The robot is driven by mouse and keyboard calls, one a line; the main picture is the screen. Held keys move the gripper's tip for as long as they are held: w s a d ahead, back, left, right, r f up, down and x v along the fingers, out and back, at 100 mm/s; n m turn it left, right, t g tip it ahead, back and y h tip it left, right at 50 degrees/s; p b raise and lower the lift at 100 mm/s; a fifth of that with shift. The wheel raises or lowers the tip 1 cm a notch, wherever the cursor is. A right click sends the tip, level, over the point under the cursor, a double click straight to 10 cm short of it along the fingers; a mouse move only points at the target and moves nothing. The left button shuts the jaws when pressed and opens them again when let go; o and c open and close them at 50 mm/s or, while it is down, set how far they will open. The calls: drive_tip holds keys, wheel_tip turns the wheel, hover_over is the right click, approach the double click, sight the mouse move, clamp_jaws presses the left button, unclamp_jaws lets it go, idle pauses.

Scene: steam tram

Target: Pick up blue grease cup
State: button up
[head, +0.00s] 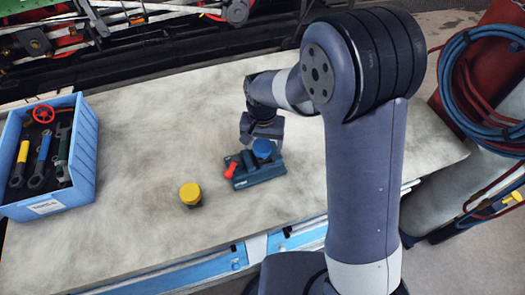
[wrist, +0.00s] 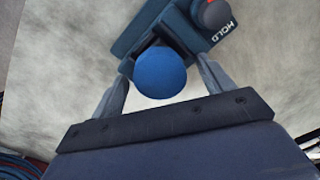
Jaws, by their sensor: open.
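The blue grease cup (head: 263,148) has a round blue cap and sits at a dark teal block (head: 258,176) on the workbench. In the wrist view the blue cap (wrist: 160,73) lies between the two fingers of my open gripper (wrist: 160,85), one finger on each side. I cannot tell whether the fingers touch it. The block (wrist: 150,28) extends past the cup and carries a red-tipped lever with the word HOLD beside it. In the head view my gripper (head: 260,138) is just above and behind the cup, partly hidden by its own wrist.
A yellow-capped cup (head: 190,194) stands on the bench (head: 130,240) left of the block. A blue crate (head: 84,150) with several tools is at the far left. A red object with coiled blue hoses (head: 480,80) is at the right. The bench between crate and block is mostly clear.

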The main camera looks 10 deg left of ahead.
drive_tip(key=shift+f, duration=0.5)
drive_tip(key=shift+c, duration=0.6)
drive_tip(key=c, duration=1.2)
drive_tip(key=shift+r, duration=0.15)
